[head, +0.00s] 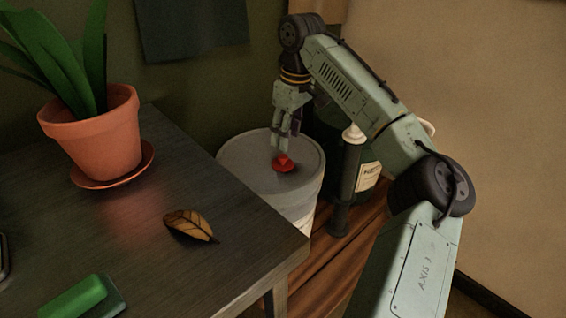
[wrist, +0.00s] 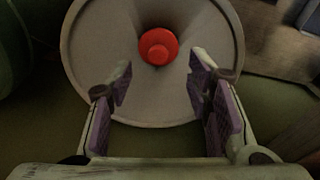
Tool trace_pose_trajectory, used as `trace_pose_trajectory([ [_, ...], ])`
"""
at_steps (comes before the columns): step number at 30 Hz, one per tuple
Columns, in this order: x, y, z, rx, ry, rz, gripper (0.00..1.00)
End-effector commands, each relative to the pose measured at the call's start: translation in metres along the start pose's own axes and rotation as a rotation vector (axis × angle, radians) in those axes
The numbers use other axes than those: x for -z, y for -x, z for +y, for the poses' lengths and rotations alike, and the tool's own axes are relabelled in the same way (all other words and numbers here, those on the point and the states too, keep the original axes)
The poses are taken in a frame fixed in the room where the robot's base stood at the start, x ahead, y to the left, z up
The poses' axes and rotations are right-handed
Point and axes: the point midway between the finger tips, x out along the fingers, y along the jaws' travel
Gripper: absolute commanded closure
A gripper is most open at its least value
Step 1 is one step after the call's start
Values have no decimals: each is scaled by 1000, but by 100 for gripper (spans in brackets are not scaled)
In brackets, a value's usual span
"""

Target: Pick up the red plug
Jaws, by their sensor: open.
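The red plug (head: 284,163) sits on the grey round lid of a bucket (head: 240,165) in the head view. In the wrist view the red plug (wrist: 158,46) is a round red knob on the upper middle of the lid (wrist: 88,60). My gripper (head: 285,145) is above the lid, pointing down close to the plug. In the wrist view my gripper (wrist: 160,82) is open, with purple-padded fingers apart and nothing between them. The plug shows beyond the fingertips, roughly centred between them.
A dark table (head: 150,255) stands left of the bucket, bearing a potted plant (head: 95,140), a dry leaf (head: 190,225) and a green block (head: 75,298).

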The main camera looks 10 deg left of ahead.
Motion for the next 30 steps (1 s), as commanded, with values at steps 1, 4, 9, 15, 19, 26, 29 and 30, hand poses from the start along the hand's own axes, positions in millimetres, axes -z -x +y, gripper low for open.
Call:
trace_pose_trajectory([
  [1,0,-7,0,1,0,-1,54],
  [4,0,-17,0,0,0,0,54],
  [9,2,-29,1,-1,-1,-1,54],
  [15,7,-60,2,0,-1,0,54],
  [19,8,-70,2,-1,0,1,54],
  [26,8,-73,2,-1,0,1,54],
  [29,8,-72,2,-1,0,1,60],
  [30,8,-72,2,-1,0,1,63],
])
